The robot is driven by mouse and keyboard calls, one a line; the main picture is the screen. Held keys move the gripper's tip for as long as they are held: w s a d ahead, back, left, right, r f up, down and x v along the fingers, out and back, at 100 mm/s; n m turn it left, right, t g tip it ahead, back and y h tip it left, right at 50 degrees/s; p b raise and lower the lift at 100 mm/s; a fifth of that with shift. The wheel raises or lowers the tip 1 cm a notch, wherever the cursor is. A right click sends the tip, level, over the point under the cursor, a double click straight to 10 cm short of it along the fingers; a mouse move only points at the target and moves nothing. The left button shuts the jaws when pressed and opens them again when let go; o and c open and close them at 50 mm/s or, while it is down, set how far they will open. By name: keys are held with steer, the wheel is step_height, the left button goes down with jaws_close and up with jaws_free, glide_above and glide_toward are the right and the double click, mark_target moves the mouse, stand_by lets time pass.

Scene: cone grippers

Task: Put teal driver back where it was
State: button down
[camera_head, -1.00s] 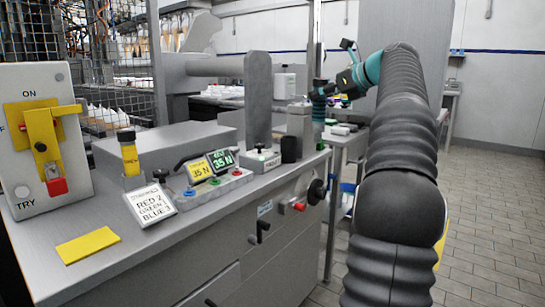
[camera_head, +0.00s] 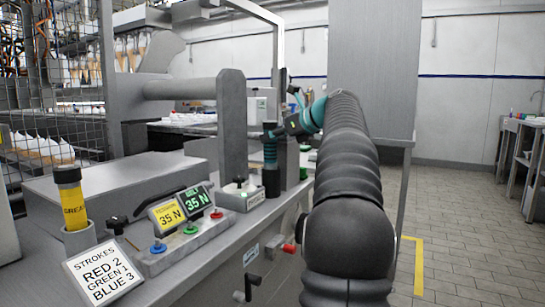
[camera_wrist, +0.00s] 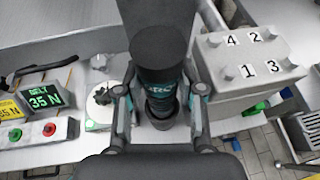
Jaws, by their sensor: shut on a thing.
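The teal driver (camera_head: 270,150) is upright with a dark cap in the head view. My gripper (camera_head: 276,132) is shut on its upper part. A black cup-shaped holder (camera_head: 271,183) stands on the bench directly below, and the driver's lower end is at or inside its mouth; I cannot tell how deep. In the wrist view the driver's black top (camera_wrist: 158,55) fills the middle, with a teal lettered band under it. My gripper's fingers (camera_wrist: 160,98) lie on both sides of it. The driver's lower end is largely hidden there.
A small box with a green light (camera_head: 240,192) stands left of the holder. Two 35 N displays (camera_head: 180,207) sit on a button strip. A yellow driver (camera_head: 72,200) stands in its own holder. A grey block with numbered pegs (camera_wrist: 250,65) is close at right in the wrist view.

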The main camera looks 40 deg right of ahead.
mark_target(275, 147)
step_height(275, 147, down, 4)
steer(key=shift+r+b, duration=0.2)
steer(key=shift+b, duration=0.6)
steer(key=c, duration=1)
jaws_free()
steer(key=shift+s, duration=0.1)
steer(key=p+v, duration=0.1)
steer(key=v, duration=1.1)
steer(key=shift+p, duration=0.35)
